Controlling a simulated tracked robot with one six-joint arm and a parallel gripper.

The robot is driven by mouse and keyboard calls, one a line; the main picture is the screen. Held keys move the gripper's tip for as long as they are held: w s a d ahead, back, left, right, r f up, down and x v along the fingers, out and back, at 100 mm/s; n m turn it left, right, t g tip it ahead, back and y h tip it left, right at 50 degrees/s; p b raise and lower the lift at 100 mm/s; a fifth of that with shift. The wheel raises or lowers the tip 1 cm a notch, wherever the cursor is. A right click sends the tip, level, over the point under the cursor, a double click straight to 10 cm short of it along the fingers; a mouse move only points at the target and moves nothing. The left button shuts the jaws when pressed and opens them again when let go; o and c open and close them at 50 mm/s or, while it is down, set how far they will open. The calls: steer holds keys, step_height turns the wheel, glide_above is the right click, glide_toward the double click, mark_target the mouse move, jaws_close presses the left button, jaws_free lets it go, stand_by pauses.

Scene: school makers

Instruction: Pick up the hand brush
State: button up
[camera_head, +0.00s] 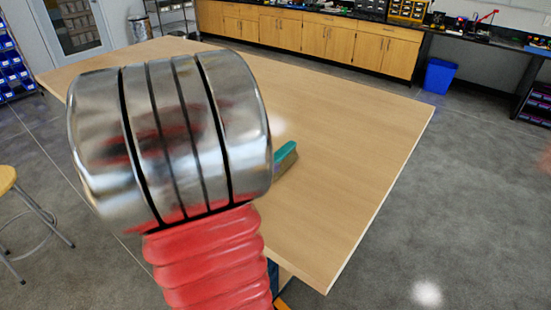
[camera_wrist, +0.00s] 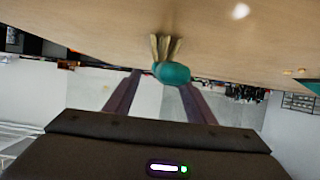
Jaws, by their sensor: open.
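The hand brush has a teal body and tan bristles. In the head view the brush (camera_head: 286,155) lies on the wooden table, partly hidden behind my arm. My gripper is hidden in that view. In the wrist view, which looks upside down, the brush (camera_wrist: 172,73) shows its rounded teal end toward me, with bristles fanning toward the tabletop. My gripper (camera_wrist: 162,78) is open, its two dark fingers apart. The teal end appears between the fingertips in the picture; I cannot tell how far beyond them it is. Nothing is seen held.
The wooden table (camera_head: 345,130) is bare around the brush, with its right edge and near corner close by. A stool (camera_head: 8,180) stands at the left. A blue bin (camera_head: 439,75) and cabinets (camera_head: 300,35) stand beyond. A teal corner (camera_wrist: 312,86) shows at the wrist view's right edge.

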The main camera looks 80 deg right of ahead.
steer(key=shift+x, duration=2.4)
steer(key=shift+f, duration=0.15)
steer(key=shift+w, duration=0.1)
jaws_close()
step_height(320, 180, up, 10)
steer(key=shift+r, duration=0.1)
